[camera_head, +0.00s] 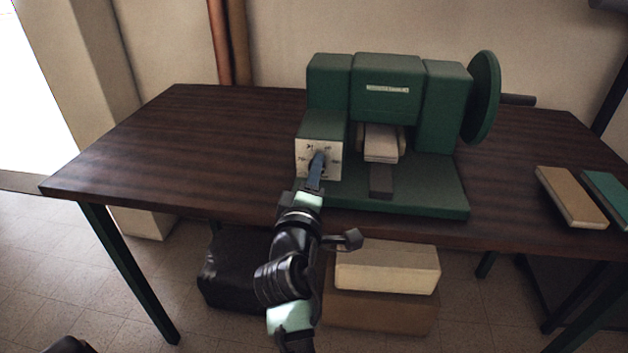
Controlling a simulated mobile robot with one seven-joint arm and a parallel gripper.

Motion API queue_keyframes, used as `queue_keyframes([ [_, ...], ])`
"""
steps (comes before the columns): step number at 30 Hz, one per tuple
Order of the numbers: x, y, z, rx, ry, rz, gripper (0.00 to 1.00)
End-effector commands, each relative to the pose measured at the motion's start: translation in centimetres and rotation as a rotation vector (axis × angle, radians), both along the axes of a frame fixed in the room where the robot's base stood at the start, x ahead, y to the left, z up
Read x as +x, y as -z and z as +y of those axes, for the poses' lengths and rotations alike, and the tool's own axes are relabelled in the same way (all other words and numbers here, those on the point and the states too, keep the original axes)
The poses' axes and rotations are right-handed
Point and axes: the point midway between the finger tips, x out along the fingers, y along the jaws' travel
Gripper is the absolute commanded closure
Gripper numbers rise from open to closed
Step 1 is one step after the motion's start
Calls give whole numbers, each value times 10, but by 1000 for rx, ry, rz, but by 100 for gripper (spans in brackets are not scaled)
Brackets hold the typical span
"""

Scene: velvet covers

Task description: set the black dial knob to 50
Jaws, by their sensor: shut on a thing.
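A green machine (408,185) stands on a dark wooden table. A pale dial plate (333,172) with dark markings is on the front of the low block at its left. My gripper (319,161) reaches up to this plate from the front and is shut on the black dial knob. The knob is mostly hidden behind my fingers, and its pointer cannot be read. The numbers on the plate are too small to read surely.
The table (190,150) is clear left of the machine. A handwheel (484,97) with a handle projects at the machine's right. A tan block (570,196) and a green block (609,190) lie at the right. Boxes (388,270) sit under the table.

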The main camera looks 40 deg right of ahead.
Motion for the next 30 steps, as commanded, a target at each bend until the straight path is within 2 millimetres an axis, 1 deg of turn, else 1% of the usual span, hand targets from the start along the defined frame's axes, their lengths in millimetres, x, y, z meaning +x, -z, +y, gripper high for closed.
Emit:
queue_keyframes([
  [1, 0, 3, 0, 22, 0, -23, 100],
  [12, 0, 1, 0, 128, 0, -147, 100],
  [29, 0, 1, 0, 149, 1, -170, 100],
  [30, 0, 1, 0, 148, 1, -170, 57],
])
